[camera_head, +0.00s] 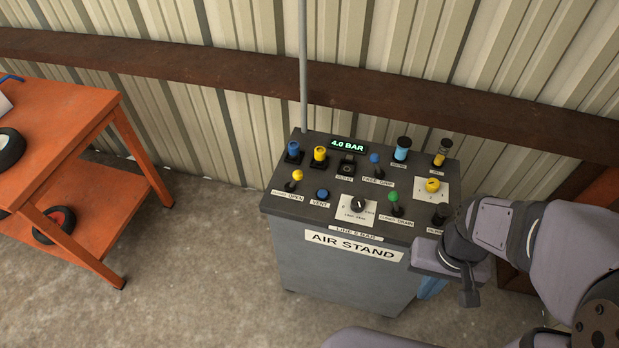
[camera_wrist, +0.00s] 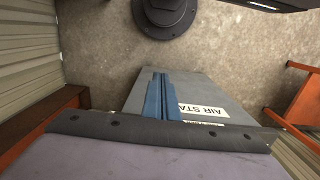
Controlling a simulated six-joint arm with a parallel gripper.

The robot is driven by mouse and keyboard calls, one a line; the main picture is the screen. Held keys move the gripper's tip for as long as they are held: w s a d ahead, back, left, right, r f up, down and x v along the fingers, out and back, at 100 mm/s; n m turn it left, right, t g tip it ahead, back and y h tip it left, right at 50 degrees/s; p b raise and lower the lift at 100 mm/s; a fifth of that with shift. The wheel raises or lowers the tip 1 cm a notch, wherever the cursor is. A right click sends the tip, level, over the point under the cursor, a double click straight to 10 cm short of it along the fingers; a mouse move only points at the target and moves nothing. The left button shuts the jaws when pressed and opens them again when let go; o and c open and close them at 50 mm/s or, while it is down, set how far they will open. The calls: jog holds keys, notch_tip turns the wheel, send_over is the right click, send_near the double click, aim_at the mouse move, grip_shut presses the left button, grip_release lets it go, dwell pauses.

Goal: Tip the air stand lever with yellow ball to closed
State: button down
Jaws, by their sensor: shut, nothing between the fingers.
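The air stand (camera_head: 340,272) is a grey cabinet with a sloped control panel on top. The lever with the yellow ball (camera_head: 297,175) is at the panel's left, above a label that seems to end in "OPEN"; its exact tilt is too small to tell. My gripper (camera_head: 431,289) is low at the stand's right front, well away from the lever and mostly hidden by my wrist. In the wrist view its blue fingers (camera_wrist: 159,95) are together and empty, in front of the stand (camera_wrist: 205,90). The lever is not visible there.
Near the lever are a blue VENT knob (camera_head: 322,194), yellow (camera_head: 320,154) and blue (camera_head: 293,150) fittings, a black dial (camera_head: 358,204) and a green-ball lever (camera_head: 393,196). A display (camera_head: 347,144) reads 4.0 BAR. An orange cart (camera_head: 110,105) stands left.

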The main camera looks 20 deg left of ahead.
notch_tip(320, 180, down, 6)
jog(key=g+b, duration=0.1)
jog(key=b, duration=0.1)
jog(key=w+a+f+m+y+b, duration=0.3)
jog(key=w+a+f+m+y, duration=0.15)
jog(key=w+a, duration=0.3)
jog(key=w+a+r+m+t+y, duration=0.1)
jog(key=w+a+r+m+y, duration=0.1)
jog(key=w+a+r+m, duration=0.3)
jog(key=w+a+r+m+t+y, duration=0.2)
jog(key=w+a+r+m, duration=0.4)
jog(key=w+m, duration=0.3)
jog(key=shift+w+r+m+t+y, duration=0.3)
jog(key=shift+w+r+m+y, duration=0.05)
jog(key=shift+m+y, duration=0.5)
